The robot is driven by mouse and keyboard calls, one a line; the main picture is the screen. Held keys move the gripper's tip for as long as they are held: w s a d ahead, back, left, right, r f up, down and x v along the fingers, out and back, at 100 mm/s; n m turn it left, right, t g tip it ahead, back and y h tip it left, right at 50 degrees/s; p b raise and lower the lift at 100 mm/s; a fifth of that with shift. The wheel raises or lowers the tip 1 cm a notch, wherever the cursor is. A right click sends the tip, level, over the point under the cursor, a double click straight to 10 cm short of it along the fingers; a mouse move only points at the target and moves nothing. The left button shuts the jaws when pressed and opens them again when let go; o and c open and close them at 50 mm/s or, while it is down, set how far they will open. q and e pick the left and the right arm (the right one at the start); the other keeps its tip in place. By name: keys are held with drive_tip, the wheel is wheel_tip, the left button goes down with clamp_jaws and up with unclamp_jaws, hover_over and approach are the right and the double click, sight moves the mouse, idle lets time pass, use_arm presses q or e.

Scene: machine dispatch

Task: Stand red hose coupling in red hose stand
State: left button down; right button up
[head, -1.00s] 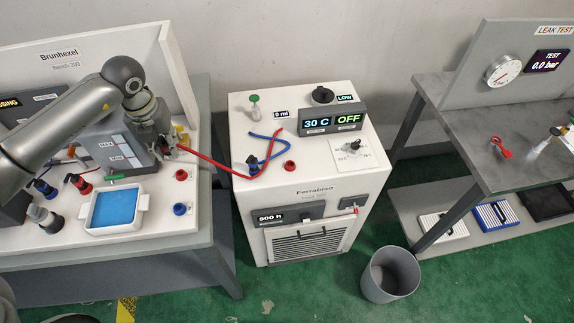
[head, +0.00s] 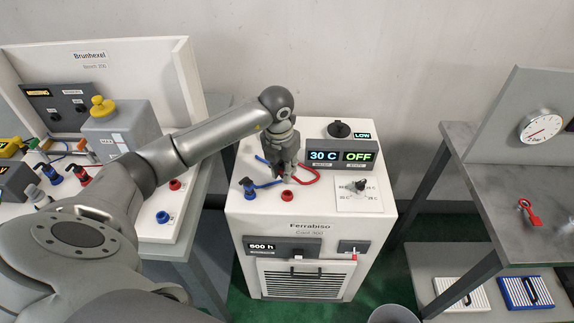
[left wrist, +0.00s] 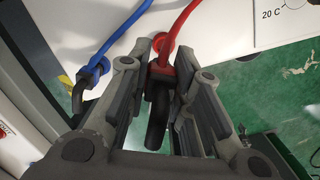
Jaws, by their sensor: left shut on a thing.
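My left gripper (head: 283,174) is over the top of the white Ferrabiso unit, pointing down. In the left wrist view its fingers (left wrist: 163,115) are shut on the red hose coupling (left wrist: 160,78), which has a dark lower part between them. The red hose (head: 312,173) loops off to the right on the unit's top. The red hose stand (head: 288,196) is a small red ring just in front of the gripper. The fingers hide most of the coupling in the head view, and I cannot tell its exact height above the top. My right gripper is out of view.
The blue hose coupling (head: 249,187) stands left of the red stand, close to my gripper. A display box (head: 342,153) and a knob panel (head: 358,194) are to the right. The white Brunhexel bench (head: 185,190) is at left; a grey table (head: 500,190) is at right.

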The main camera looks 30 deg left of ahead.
use_arm(q)
drive_tip(key=shift+w+d+f, duration=0.2)
drive_tip(key=shift+d, duration=0.15)
drive_tip(key=shift+w+d, duration=0.1)
drive_tip(key=shift+d, duration=0.05)
drive_tip(key=shift+a, duration=0.2)
drive_tip(key=shift+d+f+b, duration=0.1)
drive_tip(key=shift+f+b, duration=0.45)
drive_tip(key=shift+b, duration=0.1)
drive_tip(key=shift+f+b, duration=0.55)
drive_tip(key=shift+f, duration=0.15)
drive_tip(key=shift+f+b, duration=0.9)
drive_tip(key=shift+f, duration=0.2)
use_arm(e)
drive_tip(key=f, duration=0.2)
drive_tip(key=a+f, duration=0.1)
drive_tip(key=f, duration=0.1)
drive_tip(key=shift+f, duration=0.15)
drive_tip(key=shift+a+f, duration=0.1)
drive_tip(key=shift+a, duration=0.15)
use_arm(q)
drive_tip(key=shift+f+b, duration=0.15)
drive_tip(key=shift+b, duration=0.2)
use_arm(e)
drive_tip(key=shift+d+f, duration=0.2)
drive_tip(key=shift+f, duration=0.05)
